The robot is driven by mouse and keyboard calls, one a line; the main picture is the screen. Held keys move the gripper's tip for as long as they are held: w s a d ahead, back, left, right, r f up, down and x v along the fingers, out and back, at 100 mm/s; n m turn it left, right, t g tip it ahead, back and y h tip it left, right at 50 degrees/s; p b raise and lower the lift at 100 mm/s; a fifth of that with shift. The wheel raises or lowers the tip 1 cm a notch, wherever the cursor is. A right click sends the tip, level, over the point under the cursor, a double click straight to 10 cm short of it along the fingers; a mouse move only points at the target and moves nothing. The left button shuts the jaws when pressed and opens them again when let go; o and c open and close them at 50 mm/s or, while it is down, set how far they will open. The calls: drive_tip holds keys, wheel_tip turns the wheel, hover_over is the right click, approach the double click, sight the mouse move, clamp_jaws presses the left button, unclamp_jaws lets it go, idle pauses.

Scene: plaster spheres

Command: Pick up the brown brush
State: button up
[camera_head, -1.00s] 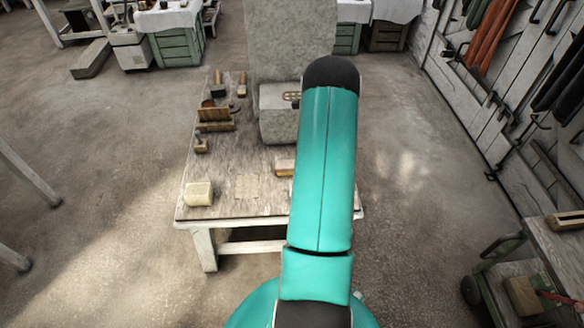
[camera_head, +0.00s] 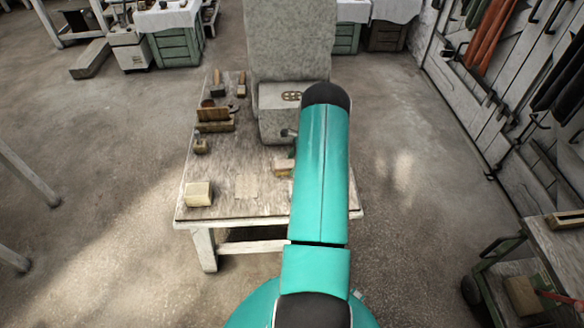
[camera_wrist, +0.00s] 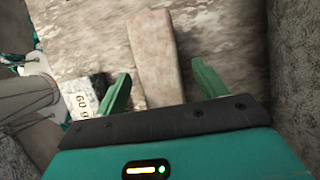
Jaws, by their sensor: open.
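In the wrist view, a long, flat brown wooden piece (camera_wrist: 155,45), which looks like the brown brush, lies on the worn tabletop. My gripper (camera_wrist: 160,72) is open, with one green finger on each side of the near part of this piece. A gap shows on both sides, and I cannot tell the height above it. Any bristles are hidden. In the head view, a small brown-topped block with a paler lower part (camera_head: 284,167) lies beside my arm and is probably the same thing. My arm hides most of the gripper there.
A grey stone block (camera_head: 275,125) stands on the wooden table (camera_head: 225,208), close to the gripper's right in the wrist view (camera_wrist: 294,60). A pale block (camera_head: 198,194) sits at the table's front left. Several tools and a wooden holder (camera_head: 214,120) lie at the back left.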

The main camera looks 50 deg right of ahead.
drive_tip(key=shift+x, duration=0.8)
drive_tip(key=c, duration=1.1)
drive_tip(key=shift+r, duration=0.15)
drive_tip(key=shift+c, duration=0.2)
drive_tip(key=shift+r, duration=0.65)
drive_tip(key=s+a+r, duration=0.3)
drive_tip(key=a+r, duration=0.8)
drive_tip(key=a, duration=0.2)
drive_tip(key=shift+s+a+r, duration=0.2)
drive_tip(key=shift+a+r, duration=0.05)
drive_tip(key=shift+a, duration=0.05)
drive_tip(key=o, duration=0.5)
drive_tip(key=c, duration=0.3)
